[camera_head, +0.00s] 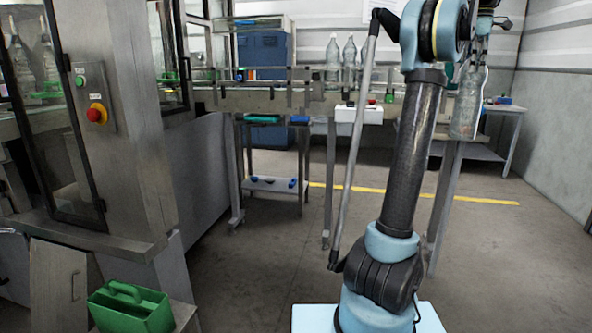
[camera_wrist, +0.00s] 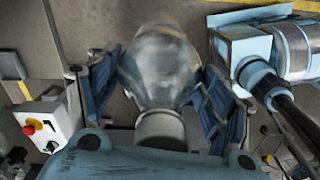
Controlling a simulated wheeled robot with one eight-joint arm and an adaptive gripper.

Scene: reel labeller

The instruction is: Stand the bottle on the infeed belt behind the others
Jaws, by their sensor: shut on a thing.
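A clear bottle (camera_head: 466,105) hangs upright from my gripper (camera_head: 482,45) at the right in the head view, clear of the floor. In the wrist view the bottle (camera_wrist: 160,70) fills the middle, between the two blue fingers of my gripper (camera_wrist: 158,95), which are shut on it. The infeed belt (camera_head: 265,97) runs across the middle distance in the head view. Several clear bottles (camera_head: 333,58) stand upright on it, left of my arm. My arm hides part of the belt's right end.
A white control box (camera_head: 359,114) with a red button sits on the belt's front side and also shows in the wrist view (camera_wrist: 45,125). A steel machine cabinet (camera_head: 120,100) stands at the left, with a green tote (camera_head: 130,308) below. A side table (camera_head: 500,110) stands behind right.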

